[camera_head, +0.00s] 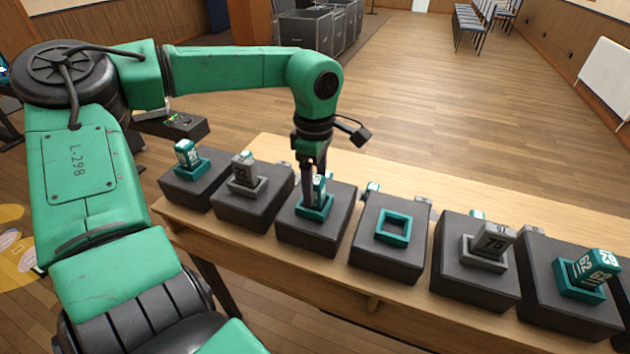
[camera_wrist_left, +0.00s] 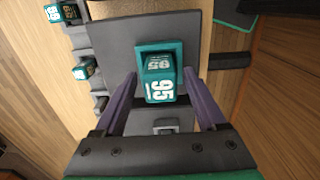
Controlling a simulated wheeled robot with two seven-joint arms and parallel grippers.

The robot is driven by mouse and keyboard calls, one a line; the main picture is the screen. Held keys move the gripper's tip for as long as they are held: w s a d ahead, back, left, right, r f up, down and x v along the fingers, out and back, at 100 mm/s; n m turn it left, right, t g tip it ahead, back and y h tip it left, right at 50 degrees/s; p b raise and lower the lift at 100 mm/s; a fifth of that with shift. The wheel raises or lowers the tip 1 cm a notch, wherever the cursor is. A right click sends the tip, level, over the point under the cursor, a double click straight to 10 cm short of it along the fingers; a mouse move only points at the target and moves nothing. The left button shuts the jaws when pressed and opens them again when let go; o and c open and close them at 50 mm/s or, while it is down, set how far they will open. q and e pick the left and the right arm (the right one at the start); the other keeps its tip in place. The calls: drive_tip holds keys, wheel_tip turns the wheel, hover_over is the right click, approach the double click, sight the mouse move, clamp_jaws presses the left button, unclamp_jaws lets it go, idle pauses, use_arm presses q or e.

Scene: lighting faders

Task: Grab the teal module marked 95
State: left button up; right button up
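The teal module marked 95 (camera_wrist_left: 160,88) stands in a teal square socket (camera_head: 314,209) on the third dark block from the left in the head view. There its upper part (camera_head: 320,188) is partly hidden by my left gripper (camera_head: 312,194), which points down over it. In the left wrist view the gripper's two purple fingers (camera_wrist_left: 160,80) lie on either side of the module, with a narrow gap at each side. The gripper is open and holds nothing. My right gripper is not in view.
Dark blocks stand in a row on the wooden table (camera_head: 270,158). Neighbours carry a grey module (camera_head: 244,170) to the left and an empty teal socket (camera_head: 394,228) to the right. Further right are a grey module marked 75 (camera_head: 492,240) and a teal one marked 62 (camera_head: 592,268).

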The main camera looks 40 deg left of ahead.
use_arm(q)
clamp_jaws()
